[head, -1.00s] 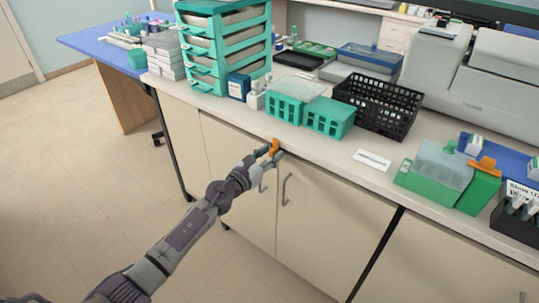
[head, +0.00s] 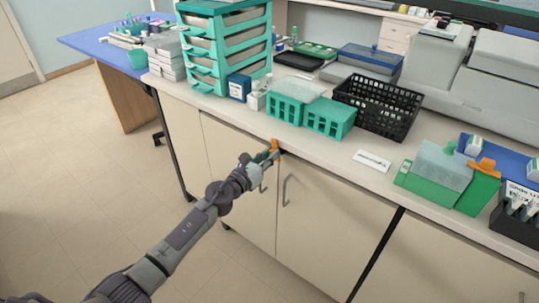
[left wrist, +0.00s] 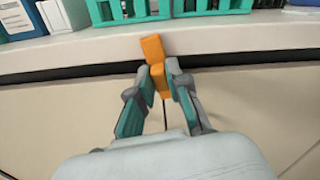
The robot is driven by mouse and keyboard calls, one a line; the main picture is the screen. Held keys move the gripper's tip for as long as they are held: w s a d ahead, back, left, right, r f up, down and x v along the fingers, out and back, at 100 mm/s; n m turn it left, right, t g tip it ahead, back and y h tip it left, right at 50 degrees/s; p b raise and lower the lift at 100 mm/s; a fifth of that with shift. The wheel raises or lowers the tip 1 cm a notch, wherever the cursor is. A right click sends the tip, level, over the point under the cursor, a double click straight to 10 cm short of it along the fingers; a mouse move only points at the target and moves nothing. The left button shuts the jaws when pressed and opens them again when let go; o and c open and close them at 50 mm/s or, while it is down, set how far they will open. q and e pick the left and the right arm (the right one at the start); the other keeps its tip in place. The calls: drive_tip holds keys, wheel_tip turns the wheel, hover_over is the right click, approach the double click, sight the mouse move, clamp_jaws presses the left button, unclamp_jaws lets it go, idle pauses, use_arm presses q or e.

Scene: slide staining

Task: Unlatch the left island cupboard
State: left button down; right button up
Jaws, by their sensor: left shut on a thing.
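The left island cupboard has a cream left door (head: 238,170) and a cream right door (head: 325,215), both closed, with a grey handle (head: 286,190) on the right one. An orange latch (head: 275,146) sits at the top where the two doors meet, under the counter edge. In the left wrist view the orange latch (left wrist: 156,65) stands upright between my fingertips. My left gripper (head: 268,158) is shut on the latch, and its fingers (left wrist: 158,72) touch both sides of the latch's lower part. The left door's handle is mostly hidden behind my gripper. My right gripper is not in view.
The counter (head: 330,143) above holds teal racks (head: 328,117), a black basket (head: 377,104), a teal drawer tower (head: 225,45) and a green box (head: 436,172). The floor (head: 90,190) left of the cupboard is clear.

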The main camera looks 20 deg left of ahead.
use_arm(q)
drive_tip(key=shift+w+a+r+n+p, duration=0.1)
drive_tip(key=shift+n+p, duration=0.7)
drive_tip(key=shift+n, duration=3.05)
drive_tip(key=shift+w+a+r+n+p, duration=0.1)
drive_tip(key=shift+n+p, duration=0.7)
drive_tip(key=shift+n, duration=3.05)
drive_tip(key=c, duration=1.1)
unclamp_jaws()
drive_tip(key=v, duration=1.2)
drive_tip(key=shift+d+f, duration=0.1)
drive_tip(key=shift+f, duration=0.05)
